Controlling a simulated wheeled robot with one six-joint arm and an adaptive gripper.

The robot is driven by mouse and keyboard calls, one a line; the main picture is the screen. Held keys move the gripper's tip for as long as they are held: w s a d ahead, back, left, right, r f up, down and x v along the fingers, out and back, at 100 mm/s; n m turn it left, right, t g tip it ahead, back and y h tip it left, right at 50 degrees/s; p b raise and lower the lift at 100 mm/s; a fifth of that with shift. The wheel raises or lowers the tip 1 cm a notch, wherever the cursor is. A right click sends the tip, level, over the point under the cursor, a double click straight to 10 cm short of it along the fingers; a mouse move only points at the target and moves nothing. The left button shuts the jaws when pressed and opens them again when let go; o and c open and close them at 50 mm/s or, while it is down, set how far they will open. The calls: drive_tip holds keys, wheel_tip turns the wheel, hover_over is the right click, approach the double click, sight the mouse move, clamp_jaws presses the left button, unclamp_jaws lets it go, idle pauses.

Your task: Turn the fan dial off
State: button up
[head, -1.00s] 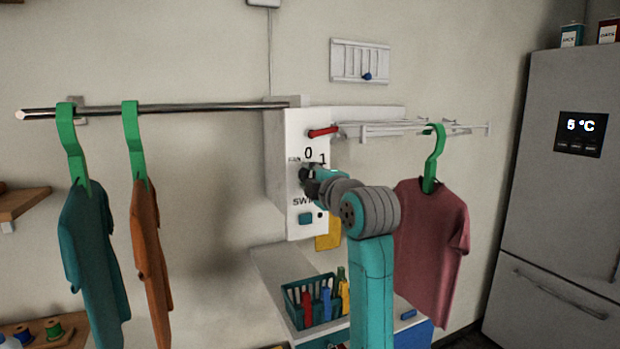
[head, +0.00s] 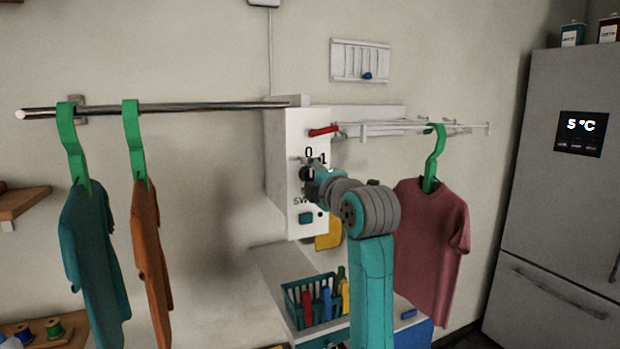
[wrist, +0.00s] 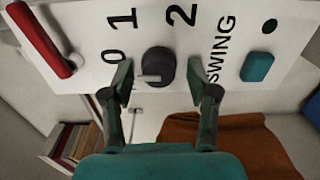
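The fan dial (wrist: 158,67) is a dark round knob on a white panel (wrist: 75,20), with numbers 0, 1 and 2 around it. A pale line on the dial lies toward the 0 side in the wrist view, but its exact setting is hard to tell. My gripper (wrist: 161,72) is open, with one finger on each side of the dial and a visible gap to both. In the head view, my gripper (head: 314,170) is at the panel front and partly hides the dial.
A red lever (head: 323,131) sits above the dial and a teal button (head: 306,218) below. A drying rack (head: 410,127) with a pink shirt (head: 432,240) is right of the panel. A teal basket (head: 293,306) stands below; shirts hang left.

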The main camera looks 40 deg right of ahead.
drive_tip(key=v, duration=1.2)
idle(0.6)
drive_tip(key=a+f+m+y, duration=0.1)
drive_tip(key=a+f+m, duration=0.25)
drive_tip(key=f, duration=0.95)
drive_tip(key=a+f+m, duration=0.3)
drive_tip(key=a+f, duration=0.1)
drive_tip(key=f, duration=0.9)
drive_tip(key=s+a+f+m+g+y, duration=0.1)
drive_tip(key=s+a+f+m, duration=0.1)
drive_tip(key=s+a+f, duration=0.4)
drive_tip(key=s+a+f+m, duration=0.2)
drive_tip(key=s+f, duration=0.3)
drive_tip(key=f, duration=0.3)
drive_tip(key=s+a+f+m+y, duration=0.1)
drive_tip(key=s+a+f, duration=0.1)
drive_tip(key=s, duration=0.7)
drive_tip(key=s+a+f+m+g+y, duration=0.1)
drive_tip(key=s+a+f+m, duration=0.1)
drive_tip(key=s, duration=0.7)
drive_tip(key=s+a+f+m+y, duration=0.1)
drive_tip(key=s+a+f, duration=0.1)
drive_tip(key=s, duration=0.7)
drive_tip(key=shift+s+a+f+g, duration=0.2)
drive_tip(key=shift+s+a+g, duration=0.1)
drive_tip(key=shift+a, duration=0.4)
